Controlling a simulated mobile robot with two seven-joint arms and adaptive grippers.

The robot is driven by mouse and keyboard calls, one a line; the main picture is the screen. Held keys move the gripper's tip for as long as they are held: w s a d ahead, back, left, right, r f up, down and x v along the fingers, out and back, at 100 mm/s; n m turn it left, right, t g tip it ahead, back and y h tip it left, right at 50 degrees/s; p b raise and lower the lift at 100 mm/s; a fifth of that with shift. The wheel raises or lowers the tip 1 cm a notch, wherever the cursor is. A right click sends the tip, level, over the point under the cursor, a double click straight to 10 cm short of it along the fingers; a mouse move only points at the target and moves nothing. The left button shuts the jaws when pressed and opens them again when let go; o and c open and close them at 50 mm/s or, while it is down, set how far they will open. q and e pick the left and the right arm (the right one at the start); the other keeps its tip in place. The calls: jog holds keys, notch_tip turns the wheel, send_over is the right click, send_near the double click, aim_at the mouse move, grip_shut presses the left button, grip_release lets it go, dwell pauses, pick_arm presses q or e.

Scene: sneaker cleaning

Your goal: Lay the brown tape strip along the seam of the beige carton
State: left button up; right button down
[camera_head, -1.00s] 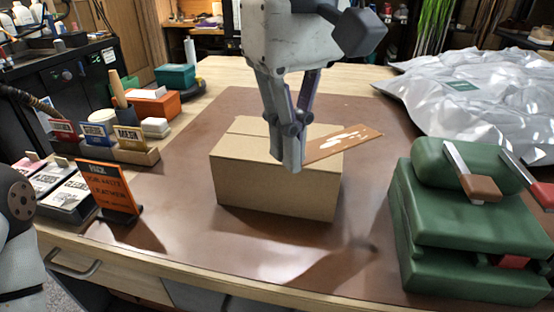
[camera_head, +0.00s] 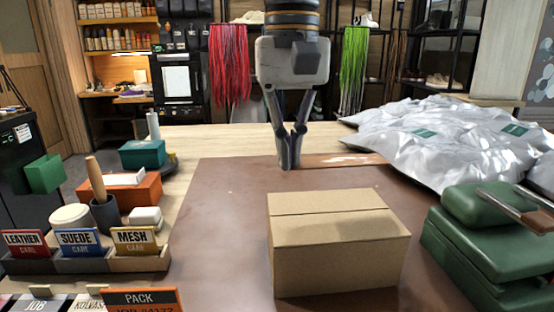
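The beige carton (camera_head: 335,262) stands closed on the brown mat, right of centre, with a seam line running left to right across its top. My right gripper (camera_head: 290,165) hangs down beyond the carton's far edge in the picture, apart from it. Its fingers are closed together at the tips on one end of the brown tape strip (camera_head: 345,160). The strip sticks out to the right, roughly level, with whitish marks on it. My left gripper is out of view.
A green padded block (camera_head: 478,255) with a tool on it stands right of the carton. Silvery bags (camera_head: 450,140) lie at back right. Card holders (camera_head: 85,258), an orange box (camera_head: 125,190) and a pack sign (camera_head: 140,300) stand left. The brown mat (camera_head: 225,235) left of the carton is clear.

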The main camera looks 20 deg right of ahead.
aim_at(288, 218)
jog(key=shift+w, duration=0.2)
jog(key=shift+d+f, duration=0.1)
jog(key=shift+f, duration=4.1)
jog(key=shift+f, duration=0.1)
jog(key=c, duration=1.7)
grip_release()
